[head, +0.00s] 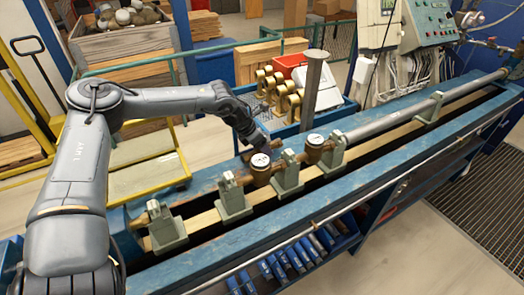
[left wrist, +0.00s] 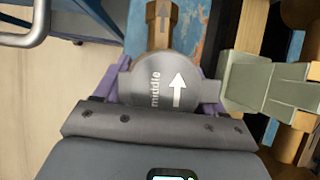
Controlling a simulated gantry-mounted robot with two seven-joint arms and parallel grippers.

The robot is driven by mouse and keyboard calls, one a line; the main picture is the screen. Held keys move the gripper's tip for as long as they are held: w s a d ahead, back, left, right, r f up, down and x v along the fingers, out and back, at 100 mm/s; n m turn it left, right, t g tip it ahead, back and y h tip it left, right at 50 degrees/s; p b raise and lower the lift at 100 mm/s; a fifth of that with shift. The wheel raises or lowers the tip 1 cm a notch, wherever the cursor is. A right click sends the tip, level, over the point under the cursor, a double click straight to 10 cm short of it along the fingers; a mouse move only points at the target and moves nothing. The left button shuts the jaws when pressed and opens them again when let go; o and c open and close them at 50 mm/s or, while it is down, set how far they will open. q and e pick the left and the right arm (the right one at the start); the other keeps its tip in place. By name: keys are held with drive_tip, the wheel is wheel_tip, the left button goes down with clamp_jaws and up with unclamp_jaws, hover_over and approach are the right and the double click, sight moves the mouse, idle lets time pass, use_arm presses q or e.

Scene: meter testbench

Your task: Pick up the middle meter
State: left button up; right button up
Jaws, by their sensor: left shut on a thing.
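In the left wrist view, the middle meter (left wrist: 150,88) has a round grey lid marked "middle" with a white arrow. A brass pipe end (left wrist: 162,28) sticks out from it. My left gripper (left wrist: 152,92) is shut on it, with a purple finger on each side. In the head view, my left gripper (head: 262,141) is over the back side of the bench, where the held meter is mostly hidden. Two brass meters with white dials, one nearer (head: 260,168) and one farther (head: 315,147), stand in the clamp row. My right gripper is not in view.
The blue bench (head: 330,215) carries several grey-green clamps, such as one at the near left (head: 165,228). A long grey pipe (head: 395,118) runs to the far right. Behind the bench stand a grey post (head: 312,88) and a blue basket with brass meters (head: 290,97).

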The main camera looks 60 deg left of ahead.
use_arm(q)
drive_tip(key=shift+c, duration=0.4)
drive_tip(key=shift+r, duration=0.25)
